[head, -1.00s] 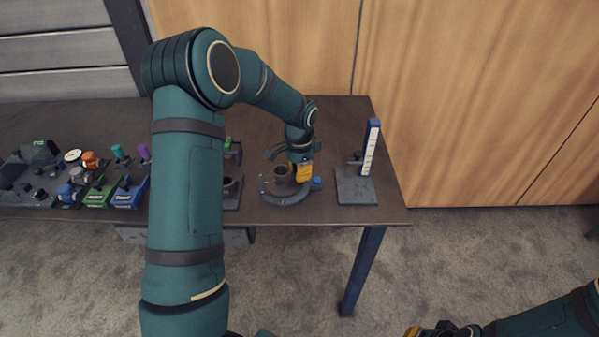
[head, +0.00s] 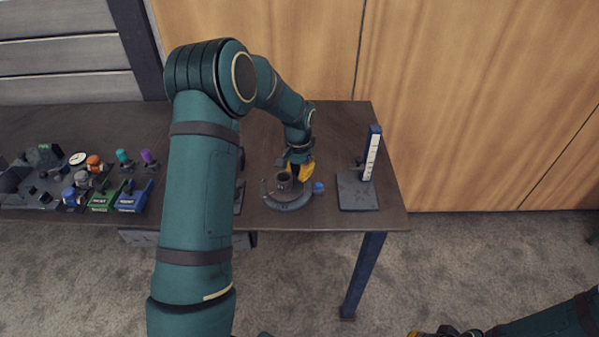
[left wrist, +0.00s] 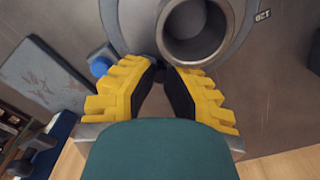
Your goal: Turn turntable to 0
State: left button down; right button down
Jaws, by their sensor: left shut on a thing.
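The turntable (head: 289,204) is a dark grey round disc on the table with a grey upright pipe (head: 284,180) on it. In the left wrist view the turntable (left wrist: 134,22) and the open mouth of the pipe (left wrist: 196,22) fill the top. A small label (left wrist: 263,15) that seems to read 120 lies beside the rim. My left gripper (head: 299,176) is at the turntable's far right side, beside the pipe. Its yellow fingers (left wrist: 170,68) are closed on a small dark part at the turntable's rim, mostly hidden. My right gripper (head: 416,334) barely shows at the bottom edge.
A blue knob (head: 318,188) sits just right of the turntable. A grey plate (head: 358,195) with an upright blue and white scale (head: 372,155) stands further right. Green (head: 103,200) and blue (head: 132,200) bins and several fittings are at the left. My left arm hides the table between.

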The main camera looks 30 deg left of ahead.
pick_arm(q)
jog(key=shift+w+a+n, duration=0.1)
jog(key=shift+a+n, duration=0.15)
jog(key=shift+n, duration=0.4)
jog(key=shift+w+a+n, duration=0.1)
jog(key=shift+a+n, duration=0.1)
jog(key=shift+n, duration=0.45)
jog(key=shift+a+r+n+p, duration=0.1)
jog(key=shift+a+n+p, duration=0.2)
jog(key=shift+n, duration=0.4)
jog(key=shift+a+n+p, duration=0.25)
jog(key=shift+n, duration=0.45)
jog(key=shift+s+a+n+p, duration=0.15)
jog(key=shift+a+n+p, duration=0.3)
jog(key=shift+n, duration=0.8)
jog(key=shift+s+a+n+p, duration=0.2)
jog(key=shift+a+n, duration=0.3)
jog(key=shift+n, duration=0.75)
jog(key=shift+a+n, duration=0.15)
jog(key=shift+n, duration=0.15)
jog(key=c, duration=0.9)
grip_release()
notch_tip(320, 180, up, 12)
jog(key=shift+f, duration=0.1)
